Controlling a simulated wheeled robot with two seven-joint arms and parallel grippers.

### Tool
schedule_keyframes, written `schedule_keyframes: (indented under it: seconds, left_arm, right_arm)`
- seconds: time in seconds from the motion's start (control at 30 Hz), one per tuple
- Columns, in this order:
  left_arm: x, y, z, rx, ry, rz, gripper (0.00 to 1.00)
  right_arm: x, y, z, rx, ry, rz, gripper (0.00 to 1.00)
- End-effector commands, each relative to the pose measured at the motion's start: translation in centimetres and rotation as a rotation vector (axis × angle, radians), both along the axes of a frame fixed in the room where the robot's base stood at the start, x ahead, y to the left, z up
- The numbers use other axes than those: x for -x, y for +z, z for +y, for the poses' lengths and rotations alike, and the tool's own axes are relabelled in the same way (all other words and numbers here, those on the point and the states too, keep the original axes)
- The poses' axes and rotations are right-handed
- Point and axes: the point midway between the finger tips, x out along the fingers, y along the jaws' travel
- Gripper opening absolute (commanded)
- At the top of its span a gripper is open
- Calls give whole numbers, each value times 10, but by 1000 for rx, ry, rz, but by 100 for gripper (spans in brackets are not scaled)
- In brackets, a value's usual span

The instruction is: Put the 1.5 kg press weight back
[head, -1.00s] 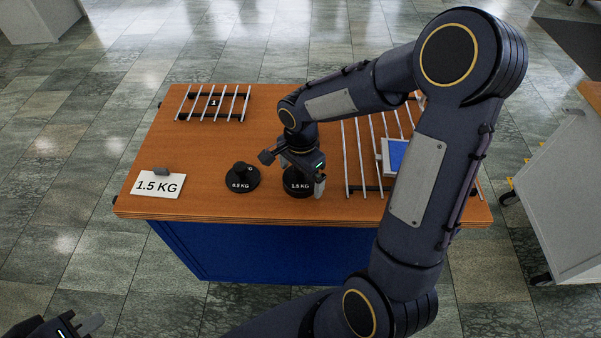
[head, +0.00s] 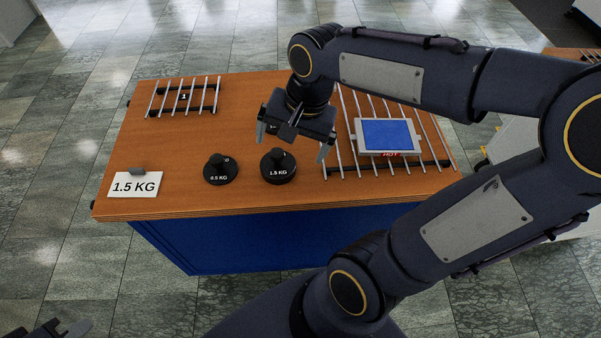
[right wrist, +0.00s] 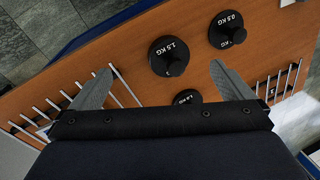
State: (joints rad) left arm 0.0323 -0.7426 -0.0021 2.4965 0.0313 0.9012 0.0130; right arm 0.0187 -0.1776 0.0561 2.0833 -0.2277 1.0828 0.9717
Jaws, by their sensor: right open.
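The black round 1.5 KG press weight (head: 279,174) stands upright on the wooden table top, just right of the 0.5 KG weight (head: 221,176). Both also show in the right wrist view, the 1.5 KG weight (right wrist: 165,62) nearer its middle and the 0.5 KG weight (right wrist: 224,35) to its right. My right gripper (head: 292,147) is open and empty above and behind the 1.5 KG weight, apart from it. Its two fingers (right wrist: 161,69) are spread wide in the wrist view. My left gripper (head: 68,330) is only partly visible at the bottom left corner; its jaw state is unclear.
A third black weight (right wrist: 187,98), its label hard to read, is mostly hidden by my gripper in the head view. A 1.5 KG card (head: 136,185) stands at the front left.

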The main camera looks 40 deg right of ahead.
Motion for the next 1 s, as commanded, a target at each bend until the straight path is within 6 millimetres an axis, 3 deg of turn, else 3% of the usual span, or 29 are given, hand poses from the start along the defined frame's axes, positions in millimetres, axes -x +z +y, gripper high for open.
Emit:
schedule_keyframes:
  seconds: [0.03, 0.1, 0.2, 0.33, 0.5, 1.0]
  left_arm:
    - [0, 0, 0, 0, 0, 0, 0]
    - [0, 0, 0, 0, 0, 0, 0]
    - [0, 0, 0, 0, 0, 0, 0]
    - [0, 0, 0, 0, 0, 0, 0]
    - [0, 0, 0, 0, 0, 0, 0]
    - [0, 3, 0, 0, 0, 0, 0]
  right_arm:
    - [22, 3, 3, -13, 102, -74, 100]
    - [45, 3, 10, -17, 253, -174, 100]
    - [70, -1, 20, -2, 434, -306, 100]
    - [89, -7, 31, 30, 588, -428, 100]
    - [95, -10, 36, 53, 660, -483, 100]
    - [95, -7, 35, 53, 661, -482, 97]
